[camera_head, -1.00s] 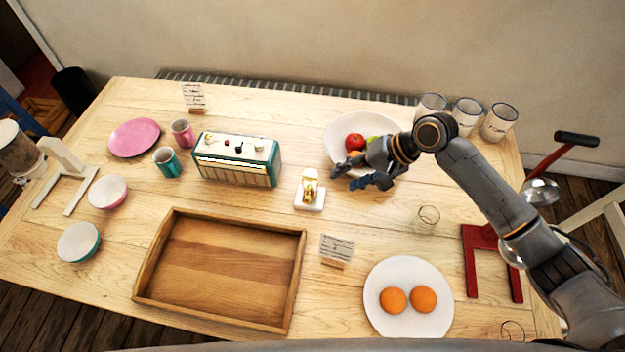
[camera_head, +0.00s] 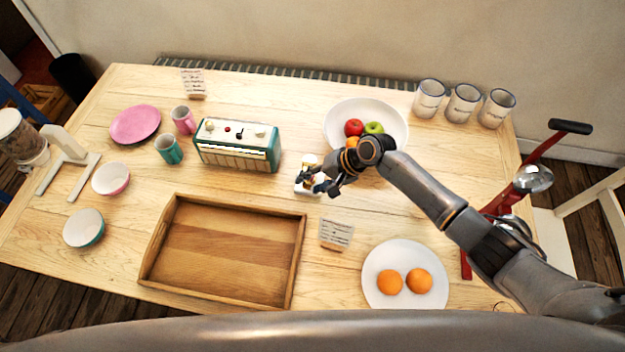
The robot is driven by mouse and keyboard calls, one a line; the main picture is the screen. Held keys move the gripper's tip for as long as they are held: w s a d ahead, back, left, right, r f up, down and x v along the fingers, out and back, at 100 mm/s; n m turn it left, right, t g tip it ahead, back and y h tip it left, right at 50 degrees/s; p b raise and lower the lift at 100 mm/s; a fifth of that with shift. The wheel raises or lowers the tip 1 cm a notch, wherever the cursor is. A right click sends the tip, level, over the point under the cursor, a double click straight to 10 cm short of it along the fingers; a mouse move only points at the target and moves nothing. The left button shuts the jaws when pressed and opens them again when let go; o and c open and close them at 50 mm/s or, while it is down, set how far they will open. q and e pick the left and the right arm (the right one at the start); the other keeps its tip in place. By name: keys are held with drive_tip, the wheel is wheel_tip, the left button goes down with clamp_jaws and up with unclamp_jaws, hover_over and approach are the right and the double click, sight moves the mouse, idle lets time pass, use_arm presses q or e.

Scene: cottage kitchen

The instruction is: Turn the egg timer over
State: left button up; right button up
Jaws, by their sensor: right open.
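The egg timer (camera_head: 310,161) is a small white and gold piece on a white base (camera_head: 301,189), in the middle of the table, right of the green radio. My right gripper (camera_head: 317,185) is open at the timer's right side and covers part of it. I cannot tell whether the fingers touch it or surround it. My left gripper is not in view.
A white bowl of fruit (camera_head: 388,114) stands behind my right arm. The green radio (camera_head: 237,146) is left of the timer.

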drive_tip(key=shift+c, duration=0.7)
clamp_jaws()
drive_tip(key=shift+d+f+y+b, duration=0.1)
drive_tip(key=shift+f+y+b, duration=0.2)
drive_tip(key=shift+b, duration=0.35)
drive_tip(key=y+b, duration=0.1)
drive_tip(key=b, duration=0.3)
drive_tip(key=y+b, duration=0.2)
drive_tip(key=b, duration=0.2)
drive_tip(key=f+t+y+b, duration=0.1)
drive_tip(key=y+b, duration=0.1)
drive_tip(key=b, duration=0.2)
drive_tip(key=shift+d, duration=0.35)
drive_tip(key=shift+s+r+y+b, duration=0.1)
drive_tip(key=shift+y+b, duration=0.6)
drive_tip(key=shift+b, duration=0.1)
drive_tip(key=shift+r, duration=0.1)
